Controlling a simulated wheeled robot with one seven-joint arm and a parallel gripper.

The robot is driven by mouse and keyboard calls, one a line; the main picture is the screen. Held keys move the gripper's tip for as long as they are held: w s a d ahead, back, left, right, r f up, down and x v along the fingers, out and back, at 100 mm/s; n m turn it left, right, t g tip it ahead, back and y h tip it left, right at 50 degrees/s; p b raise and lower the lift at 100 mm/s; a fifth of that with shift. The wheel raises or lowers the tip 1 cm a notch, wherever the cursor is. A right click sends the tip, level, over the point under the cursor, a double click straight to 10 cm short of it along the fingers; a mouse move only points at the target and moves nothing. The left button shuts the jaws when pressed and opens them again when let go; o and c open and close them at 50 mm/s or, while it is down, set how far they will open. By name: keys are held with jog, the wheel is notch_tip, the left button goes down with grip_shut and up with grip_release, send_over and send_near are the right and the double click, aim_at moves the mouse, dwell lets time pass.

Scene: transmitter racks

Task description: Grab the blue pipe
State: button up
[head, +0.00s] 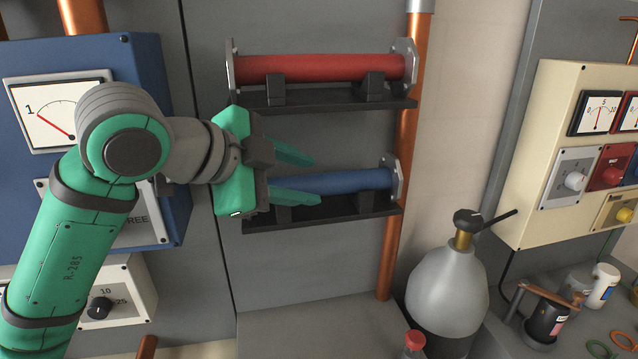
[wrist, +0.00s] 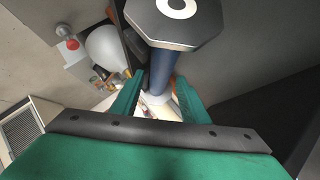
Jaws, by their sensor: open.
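The blue pipe (head: 345,182) lies level in dark brackets on the lower black shelf (head: 350,209), with a grey flange at its right end. Its left part is hidden behind my gripper (head: 305,180). My gripper is open, its two green fingers pointing right toward the pipe, one higher and one lower. In the wrist view the blue pipe (wrist: 161,72) runs away from an eight-sided end flange (wrist: 178,22), and its far part shows between the green fingers (wrist: 160,98). I cannot tell whether the fingers touch it. Nothing is held.
A red pipe (head: 320,67) sits on the shelf (head: 330,101) just above. A copper pipe (head: 405,130) runs upright right of both shelves. A grey gas cylinder (head: 447,290) stands at lower right, and a blue meter box (head: 150,70) is behind my arm at left.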

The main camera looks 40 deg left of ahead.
aim_at(313, 181)
jog(key=shift+a+x, duration=0.15)
jog(key=shift+x, duration=0.95)
jog(key=shift+a+x, duration=0.15)
jog(key=shift+x, duration=0.9)
grip_shut()
